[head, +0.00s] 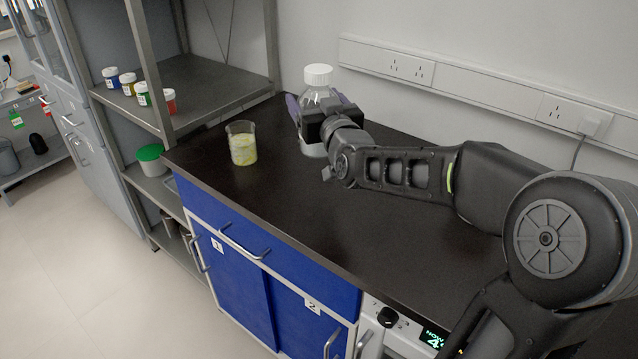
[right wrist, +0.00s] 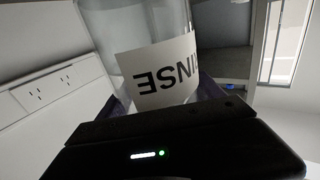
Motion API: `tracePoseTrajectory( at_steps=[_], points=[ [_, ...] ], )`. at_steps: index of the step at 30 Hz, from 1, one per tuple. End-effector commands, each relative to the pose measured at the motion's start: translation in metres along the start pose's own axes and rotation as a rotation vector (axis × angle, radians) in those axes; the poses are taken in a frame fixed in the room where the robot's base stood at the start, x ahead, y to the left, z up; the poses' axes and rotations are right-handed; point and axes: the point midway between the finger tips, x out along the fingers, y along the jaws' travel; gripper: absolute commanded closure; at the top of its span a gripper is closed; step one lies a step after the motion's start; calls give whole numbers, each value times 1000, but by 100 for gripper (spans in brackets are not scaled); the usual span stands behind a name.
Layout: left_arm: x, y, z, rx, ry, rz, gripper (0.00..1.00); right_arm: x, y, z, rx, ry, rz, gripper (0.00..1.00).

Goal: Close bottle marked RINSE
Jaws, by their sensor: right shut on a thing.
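A clear bottle (head: 317,98) with a white cap (head: 318,75) stands upright at the back of the dark counter, with the cap seated on its neck. In the right wrist view the bottle (right wrist: 115,32) shows a white label (right wrist: 165,75) reading RINSE, upside down. My right gripper (head: 316,118) is shut around the bottle's body, its purple-grey fingers on either side. The arm hides part of the bottle's lower half. It is hard to tell whether the bottle touches the counter. My left gripper is not in view.
A glass beaker (head: 242,143) with yellowish content stands left of the bottle on the counter (head: 270,200). Several small coloured jars (head: 127,84) sit on the shelf at the left. Wall sockets (head: 410,68) run along the back. The counter's front middle is clear.

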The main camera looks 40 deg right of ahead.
Motion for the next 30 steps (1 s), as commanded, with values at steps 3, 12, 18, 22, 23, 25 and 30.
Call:
tracePoseTrajectory(
  at_steps=[3,12,18,22,23,25,30],
  points=[
    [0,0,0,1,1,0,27,0,0,-2,-1,5,0,100],
    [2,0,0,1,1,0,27,0,0,30,-1,0,0,100],
    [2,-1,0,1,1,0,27,0,0,57,0,2,0,100],
    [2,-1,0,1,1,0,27,0,0,61,-1,5,0,100],
    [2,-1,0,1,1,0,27,0,0,61,-1,6,0,100],
    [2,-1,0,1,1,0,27,0,0,60,-1,6,0,100],
    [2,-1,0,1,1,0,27,0,0,62,-1,5,0,100]
  ],
)
